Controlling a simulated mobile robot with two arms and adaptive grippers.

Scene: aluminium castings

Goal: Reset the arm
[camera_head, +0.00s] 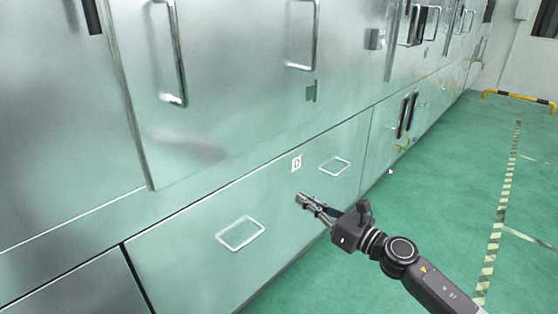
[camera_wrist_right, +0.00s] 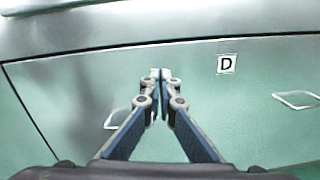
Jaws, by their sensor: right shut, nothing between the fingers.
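My right arm (camera_head: 436,287) reaches in from the lower right of the head view. Its right gripper (camera_head: 301,198) is shut and empty, in front of the lower metal panel (camera_head: 190,262) marked with a D label (camera_head: 297,163). In the right wrist view the fingertips (camera_wrist_right: 160,76) are together with nothing between them. The D label (camera_wrist_right: 227,64) stands to the right of the fingertips there. I cannot tell how far the fingertips are from the panel. My left gripper is not in view.
The panel has two recessed handles, one at left (camera_head: 241,234) and one at right (camera_head: 335,166). Upper metal doors carry bar handles (camera_head: 176,60). Green floor (camera_head: 430,200) lies open to the right, with a striped floor line (camera_head: 497,235) and a yellow-black barrier (camera_head: 520,99) farther back.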

